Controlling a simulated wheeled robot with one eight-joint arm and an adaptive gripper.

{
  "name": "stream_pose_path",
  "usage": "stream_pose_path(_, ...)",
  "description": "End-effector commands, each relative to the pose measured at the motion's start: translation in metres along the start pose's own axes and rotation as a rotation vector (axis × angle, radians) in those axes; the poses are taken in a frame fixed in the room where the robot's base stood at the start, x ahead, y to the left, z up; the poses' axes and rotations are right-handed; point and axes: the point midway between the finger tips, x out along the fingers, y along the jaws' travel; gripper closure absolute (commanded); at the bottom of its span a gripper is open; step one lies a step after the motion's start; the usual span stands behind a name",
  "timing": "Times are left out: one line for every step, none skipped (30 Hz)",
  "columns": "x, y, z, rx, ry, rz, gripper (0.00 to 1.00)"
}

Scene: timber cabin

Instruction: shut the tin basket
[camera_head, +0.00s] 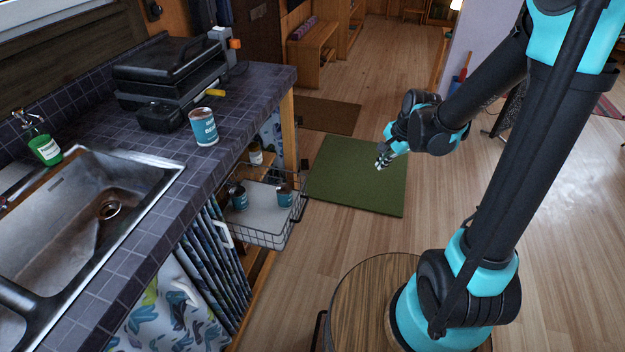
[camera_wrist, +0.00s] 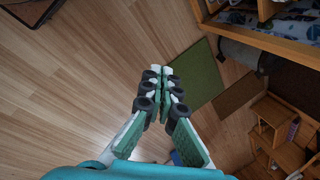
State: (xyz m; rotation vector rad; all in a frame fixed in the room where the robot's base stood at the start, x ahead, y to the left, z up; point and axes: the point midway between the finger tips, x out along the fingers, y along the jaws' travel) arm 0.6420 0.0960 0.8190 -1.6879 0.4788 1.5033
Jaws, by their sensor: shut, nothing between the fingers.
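The tin basket (camera_head: 268,222) is a wire pull-out basket with a pale bottom, drawn out from under the tiled counter. It holds a few dark tins, among them one tin (camera_head: 285,194) near its right side and another tin (camera_head: 239,198) near its left. My gripper (camera_head: 380,164) is to the right of the basket and apart from it, above the green mat. In the wrist view my gripper (camera_wrist: 160,72) has its fingers together, shut and empty. The basket cannot be made out in the wrist view.
The tiled counter (camera_head: 150,222) carries a sink (camera_head: 75,215), a blue tin (camera_head: 203,127), a green bottle (camera_head: 45,149) and a black grill (camera_head: 170,75). A green mat (camera_head: 360,178) and a brown mat (camera_head: 328,114) lie on the wooden floor. A wooden bench (camera_head: 313,45) stands behind. The floor around the green mat is clear.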

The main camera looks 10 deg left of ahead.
Motion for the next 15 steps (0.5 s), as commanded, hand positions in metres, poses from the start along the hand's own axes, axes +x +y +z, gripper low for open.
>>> stream_pose_path(0.015, -0.018, 0.004, 0.069, -0.023, 0.002, 1.00)
stream_pose_path(0.022, -0.027, 0.007, 0.118, -0.038, 0.005, 1.00)
stream_pose_path(0.033, -0.038, 0.012, 0.182, -0.056, 0.011, 1.00)
stream_pose_path(0.042, -0.046, 0.015, 0.230, -0.070, 0.016, 1.00)
stream_pose_path(0.051, -0.054, 0.019, 0.279, -0.084, 0.022, 1.00)
stream_pose_path(0.062, -0.065, 0.025, 0.342, -0.101, 0.030, 1.00)
stream_pose_path(0.071, -0.072, 0.029, 0.388, -0.113, 0.038, 1.00)
stream_pose_path(0.080, -0.078, 0.034, 0.434, -0.125, 0.046, 1.00)
stream_pose_path(0.092, -0.086, 0.040, 0.490, -0.139, 0.059, 1.00)
stream_pose_path(0.100, -0.092, 0.044, 0.532, -0.149, 0.067, 1.00)
stream_pose_path(0.108, -0.097, 0.048, 0.570, -0.158, 0.076, 1.00)
stream_pose_path(0.118, -0.102, 0.054, 0.616, -0.169, 0.087, 1.00)
stream_pose_path(0.124, -0.105, 0.058, 0.648, -0.175, 0.095, 1.00)
stream_pose_path(0.131, -0.109, 0.061, 0.678, -0.180, 0.103, 1.00)
stream_pose_path(0.137, -0.112, 0.065, 0.712, -0.187, 0.113, 1.00)
